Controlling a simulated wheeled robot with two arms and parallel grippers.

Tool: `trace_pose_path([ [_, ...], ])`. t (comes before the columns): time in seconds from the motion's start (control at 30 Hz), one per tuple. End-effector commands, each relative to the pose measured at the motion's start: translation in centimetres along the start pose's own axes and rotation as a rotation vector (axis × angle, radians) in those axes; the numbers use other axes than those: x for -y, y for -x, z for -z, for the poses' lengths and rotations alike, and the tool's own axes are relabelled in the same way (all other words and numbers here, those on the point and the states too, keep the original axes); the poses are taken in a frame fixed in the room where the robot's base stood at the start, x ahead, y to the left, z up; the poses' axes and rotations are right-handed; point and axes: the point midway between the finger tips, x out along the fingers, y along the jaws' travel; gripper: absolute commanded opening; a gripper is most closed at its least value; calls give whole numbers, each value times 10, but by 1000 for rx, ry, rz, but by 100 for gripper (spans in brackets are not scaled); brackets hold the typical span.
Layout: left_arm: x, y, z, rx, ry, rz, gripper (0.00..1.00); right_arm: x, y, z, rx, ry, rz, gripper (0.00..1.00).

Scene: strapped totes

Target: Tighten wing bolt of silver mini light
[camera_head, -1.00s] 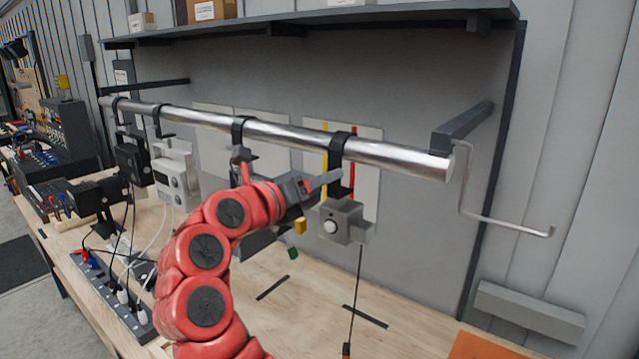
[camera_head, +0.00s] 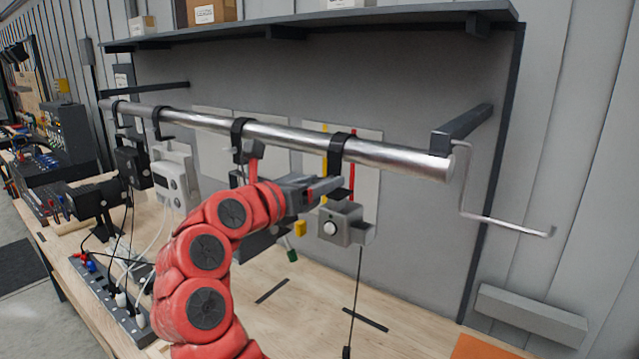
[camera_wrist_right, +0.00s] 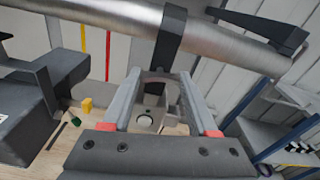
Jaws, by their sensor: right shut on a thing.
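The silver mini light (camera_head: 342,224) is a small grey box with a round pale lens. It hangs under a black clamp (camera_head: 338,154) near the right end of the metal bar. My right gripper (camera_head: 333,187) is at the bottom of that clamp, just above the light. In the right wrist view its fingers (camera_wrist_right: 160,78) are on either side of the clamp's lower part, with the light (camera_wrist_right: 150,108) behind and below. They are shut on the wing bolt, which they mostly hide. My left gripper is in neither view.
A shelf (camera_head: 400,12) is overhead. Cables and a power strip (camera_head: 108,300) lie left; the front bench is mostly clear.

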Motion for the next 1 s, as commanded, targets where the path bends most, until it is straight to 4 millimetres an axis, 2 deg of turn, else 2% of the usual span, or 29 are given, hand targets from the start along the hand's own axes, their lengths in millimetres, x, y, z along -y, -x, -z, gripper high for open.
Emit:
trace_pose_path([
  [0.17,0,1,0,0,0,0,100,-2,0,4,-8,5,-2,4],
  [0.2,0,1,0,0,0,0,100,-2,0,4,-8,5,-2,61],
  [0.37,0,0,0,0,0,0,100,-1,0,3,-6,4,-1,90],
  [0.67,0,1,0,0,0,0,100,-1,1,2,-3,3,0,90],
  [0.77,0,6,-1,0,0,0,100,-1,7,3,-1,3,-1,90],
  [0.87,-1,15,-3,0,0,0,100,-2,21,5,1,3,-3,90],
  [1.0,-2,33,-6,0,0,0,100,-2,56,6,2,0,-4,90],
])
